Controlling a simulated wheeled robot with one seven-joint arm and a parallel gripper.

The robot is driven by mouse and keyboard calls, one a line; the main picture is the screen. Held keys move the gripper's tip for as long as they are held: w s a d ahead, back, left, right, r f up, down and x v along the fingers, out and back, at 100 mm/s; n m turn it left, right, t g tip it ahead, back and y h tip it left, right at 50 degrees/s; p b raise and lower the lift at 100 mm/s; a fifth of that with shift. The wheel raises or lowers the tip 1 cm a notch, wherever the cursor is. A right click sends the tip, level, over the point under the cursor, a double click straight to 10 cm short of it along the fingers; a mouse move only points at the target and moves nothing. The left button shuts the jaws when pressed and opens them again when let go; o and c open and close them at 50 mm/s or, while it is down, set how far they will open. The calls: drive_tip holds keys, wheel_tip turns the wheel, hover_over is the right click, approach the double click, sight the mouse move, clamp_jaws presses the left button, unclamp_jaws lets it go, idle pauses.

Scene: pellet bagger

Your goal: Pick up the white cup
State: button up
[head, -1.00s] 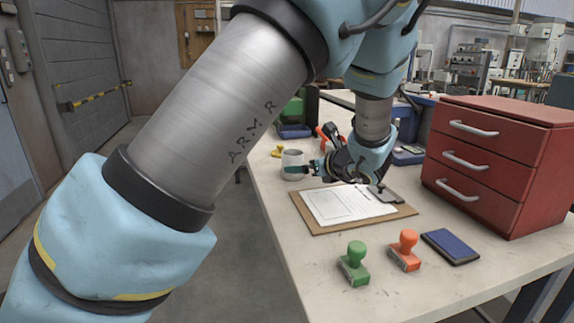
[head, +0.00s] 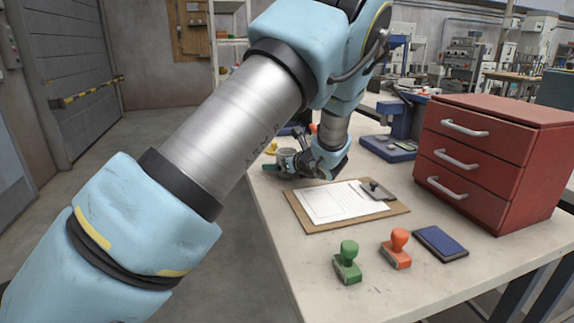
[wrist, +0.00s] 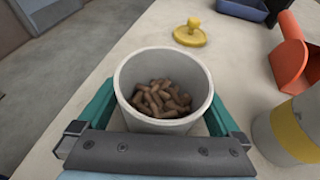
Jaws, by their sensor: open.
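The white cup (wrist: 165,66) stands upright on the table and holds several brown pellets. It fills the middle of the wrist view. In the head view the cup (head: 286,152) is mostly hidden behind my gripper (head: 281,170). My gripper is open and low over the table, with one teal finger on each side of the cup. In the wrist view the gripper (wrist: 160,112) straddles the cup's near part. I cannot tell whether the fingers touch its wall.
A yellow knobbed lid (wrist: 190,34) lies just beyond the cup. An orange scoop (wrist: 290,55) and a pale container with a yellow band (wrist: 285,132) are to its right. A clipboard (head: 390,217), stamps (head: 347,262) and a red drawer unit (head: 480,160) stand nearer on the table.

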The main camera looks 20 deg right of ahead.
drive_tip(key=c, duration=1.3)
